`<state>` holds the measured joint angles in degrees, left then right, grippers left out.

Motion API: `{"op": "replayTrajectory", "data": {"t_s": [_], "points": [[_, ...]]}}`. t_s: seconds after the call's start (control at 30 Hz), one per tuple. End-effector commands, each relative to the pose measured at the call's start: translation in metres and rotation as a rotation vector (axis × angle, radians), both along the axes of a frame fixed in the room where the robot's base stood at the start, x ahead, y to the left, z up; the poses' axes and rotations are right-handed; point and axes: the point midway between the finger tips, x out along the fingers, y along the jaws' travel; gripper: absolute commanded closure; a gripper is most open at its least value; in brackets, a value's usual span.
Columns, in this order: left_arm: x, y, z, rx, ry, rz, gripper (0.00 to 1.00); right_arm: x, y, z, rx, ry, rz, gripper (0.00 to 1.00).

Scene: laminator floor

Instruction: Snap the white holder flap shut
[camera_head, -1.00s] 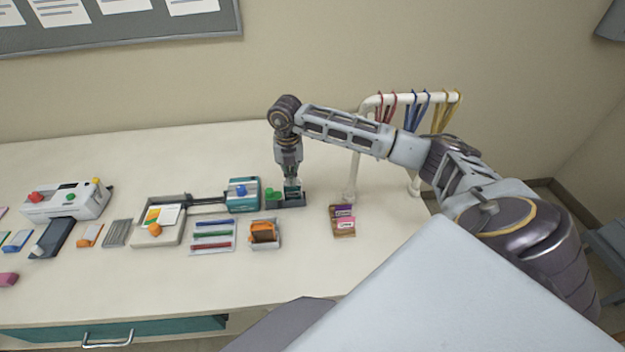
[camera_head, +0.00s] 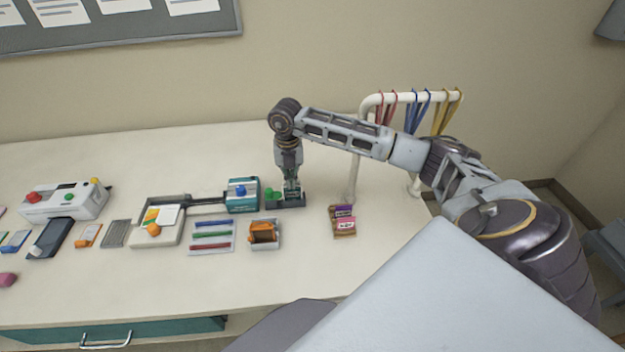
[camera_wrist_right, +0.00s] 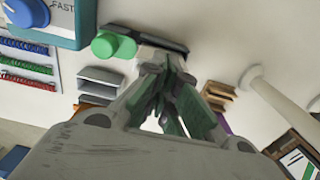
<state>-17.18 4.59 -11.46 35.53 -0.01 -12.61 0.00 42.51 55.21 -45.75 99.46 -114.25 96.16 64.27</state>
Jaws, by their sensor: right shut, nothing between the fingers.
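I cannot make out a white holder flap for certain. My right gripper (camera_head: 291,190) points straight down over a small dark device with a green knob (camera_head: 272,193), right of the teal machine. The gripper is shut and holds nothing. In the right wrist view the fingers (camera_wrist_right: 170,75) come together in front of the dark device, close to its green knob (camera_wrist_right: 114,46). I cannot tell whether they touch it, and they hide part of it. A small pale holder with orange contents (camera_head: 264,236) stands nearer the table's front. My left gripper is not in view.
The teal machine with a blue knob (camera_head: 243,193) is left of my gripper. A tray with coloured strips (camera_head: 211,237) lies in front of it. A brown card box (camera_head: 343,222) stands at right, near a white rack with hanging straps (camera_head: 368,101). The front table area is mostly clear.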

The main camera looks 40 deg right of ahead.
Motion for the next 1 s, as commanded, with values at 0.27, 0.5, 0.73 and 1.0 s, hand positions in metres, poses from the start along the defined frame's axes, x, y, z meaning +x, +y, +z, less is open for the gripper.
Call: {"op": "replayTrajectory", "data": {"t_s": [0.27,0.5,0.73,1.0], "points": [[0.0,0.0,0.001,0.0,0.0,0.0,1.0,0.0,0.0,0.002,0.001,-0.001,0.0,1.0],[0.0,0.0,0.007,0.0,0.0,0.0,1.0,0.0,0.0,0.012,0.0,-0.001,0.0,1.0],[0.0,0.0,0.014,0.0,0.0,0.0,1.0,0.001,0.0,0.024,0.0,-0.002,0.0,1.0],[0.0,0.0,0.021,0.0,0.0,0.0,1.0,0.0,0.0,0.036,0.0,-0.001,0.0,1.0]]}}
